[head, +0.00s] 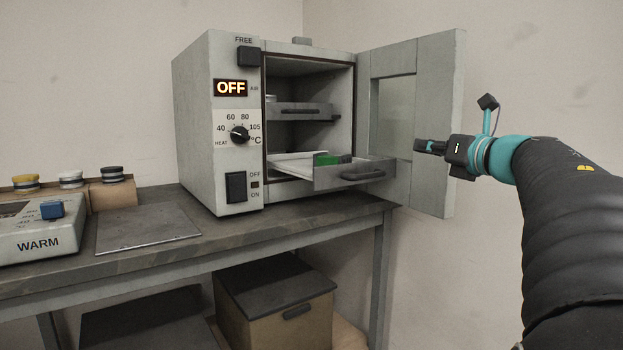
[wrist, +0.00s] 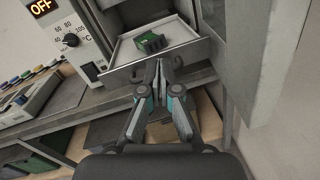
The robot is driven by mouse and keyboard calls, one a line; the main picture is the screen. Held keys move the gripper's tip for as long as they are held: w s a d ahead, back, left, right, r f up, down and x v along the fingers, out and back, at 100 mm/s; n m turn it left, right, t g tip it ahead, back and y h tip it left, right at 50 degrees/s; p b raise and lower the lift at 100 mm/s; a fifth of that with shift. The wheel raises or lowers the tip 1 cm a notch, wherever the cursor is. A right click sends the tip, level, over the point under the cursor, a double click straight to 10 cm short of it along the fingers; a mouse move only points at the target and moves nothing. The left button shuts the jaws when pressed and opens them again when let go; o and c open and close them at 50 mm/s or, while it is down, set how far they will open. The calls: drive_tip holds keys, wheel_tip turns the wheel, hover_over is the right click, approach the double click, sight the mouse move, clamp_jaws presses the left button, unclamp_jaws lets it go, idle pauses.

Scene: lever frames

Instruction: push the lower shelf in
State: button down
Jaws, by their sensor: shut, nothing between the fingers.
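The lower shelf (head: 355,174) is a grey tray pulled part way out of the oven (head: 218,120), with a dark handle on its front. It also shows in the wrist view (wrist: 183,62). A green block (head: 328,159) lies on it, seen also in the wrist view (wrist: 153,43). The upper shelf (head: 300,111) sits inside the oven. My gripper (head: 422,146) is shut and empty, to the right of the lower shelf's front in the head view. In the wrist view its fingertips (wrist: 159,62) overlap the shelf's front; I cannot tell whether they touch.
The oven door (head: 435,120) stands open on the right, close to my gripper. The oven display reads OFF. On the bench (head: 330,222) lie a flat grey plate (head: 148,230) and a device marked WARM (head: 38,232). Boxes (head: 275,300) stand below.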

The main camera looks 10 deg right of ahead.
sight(382, 175)
drive_tip(key=s+d+f+n+g+y, duration=0.2)
drive_tip(key=d+f+n+g, duration=0.1)
drive_tip(key=f+n, duration=0.2)
drive_tip(key=x, duration=1.3)
drive_tip(key=shift+w, duration=0.3)
